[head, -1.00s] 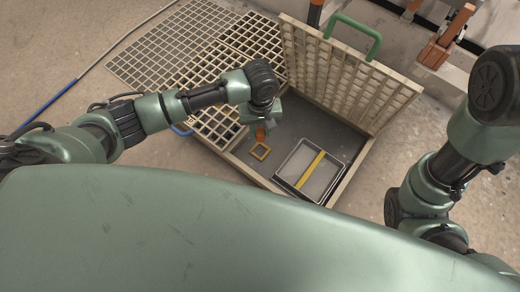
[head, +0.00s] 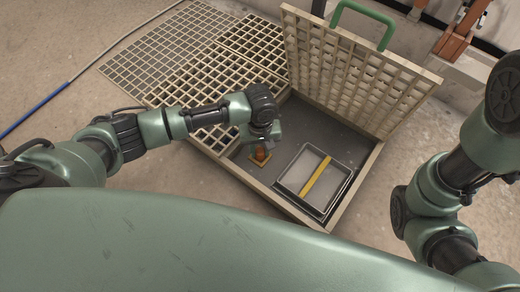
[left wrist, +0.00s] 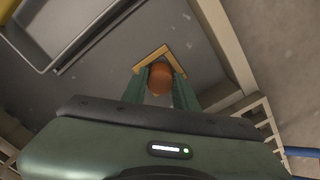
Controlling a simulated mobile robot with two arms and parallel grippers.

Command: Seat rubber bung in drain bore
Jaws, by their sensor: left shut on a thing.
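An orange-brown rubber bung (head: 261,154) is held in my left gripper (head: 262,147). In the left wrist view the bung (left wrist: 160,79) sits between the two green fingers of the same gripper (left wrist: 161,88), which are shut on it. A yellow square frame (head: 253,160) lies on the grey pit floor around the place below the bung. In the left wrist view two sides of the frame (left wrist: 149,57) show beyond the bung. The bung and fingers hide the middle of the frame, so I cannot see the bore or tell whether the bung touches it. My right gripper is out of view.
A grey tray with a yellow bar (head: 317,176) stands right of the frame in the pit. A raised grating lid (head: 360,70) with a green handle (head: 364,18) stands behind. Flat gratings (head: 165,55) lie to the left. The pit's pale rim (head: 240,182) runs close in front.

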